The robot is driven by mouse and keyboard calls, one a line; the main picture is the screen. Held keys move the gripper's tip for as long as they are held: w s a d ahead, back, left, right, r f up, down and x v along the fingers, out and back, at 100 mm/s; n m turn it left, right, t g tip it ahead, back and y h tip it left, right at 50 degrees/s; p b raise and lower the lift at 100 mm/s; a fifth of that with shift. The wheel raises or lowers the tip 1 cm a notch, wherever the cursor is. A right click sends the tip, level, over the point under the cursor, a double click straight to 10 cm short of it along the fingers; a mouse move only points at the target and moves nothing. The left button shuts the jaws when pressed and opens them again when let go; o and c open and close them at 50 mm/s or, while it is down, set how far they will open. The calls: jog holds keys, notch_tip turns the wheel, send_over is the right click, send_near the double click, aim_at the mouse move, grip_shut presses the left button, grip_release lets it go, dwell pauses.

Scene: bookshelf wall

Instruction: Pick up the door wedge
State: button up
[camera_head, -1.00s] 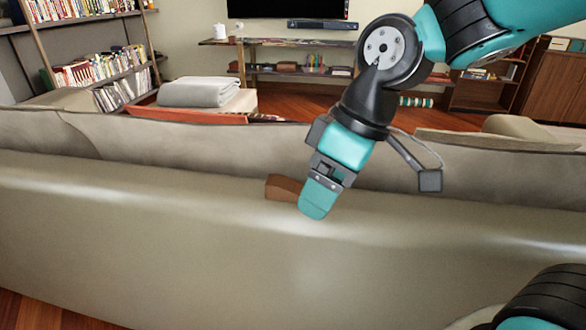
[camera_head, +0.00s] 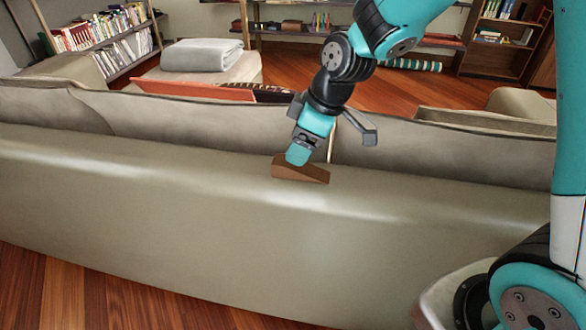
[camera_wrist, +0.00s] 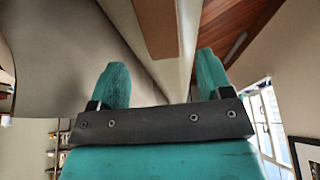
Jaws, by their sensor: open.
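The door wedge (camera_head: 315,176) is a brown block, thicker at its left end and tapering to the right. It lies on the top of the sofa back (camera_head: 190,175). In the wrist view the wedge (camera_wrist: 156,28) shows at the top, ahead of the space between the fingers and cut off by the frame edge. My gripper (camera_head: 297,158) points down at the wedge's thick left end, and overlaps its top edge in the head view. In the wrist view my gripper (camera_wrist: 163,72) is open with nothing between its fingertips. Contact with the wedge cannot be told.
Sofa back cushions (camera_head: 200,125) rise just behind the wedge. A folded grey blanket (camera_head: 202,55) lies on a seat farther back. Bookshelves (camera_head: 105,40) stand at the far left. The sofa top left and right of the wedge is clear.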

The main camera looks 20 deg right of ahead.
jog(key=x, duration=0.5)
jog(key=shift+a+f, duration=0.25)
jog(key=shift+f, duration=0.1)
jog(key=c, duration=1)
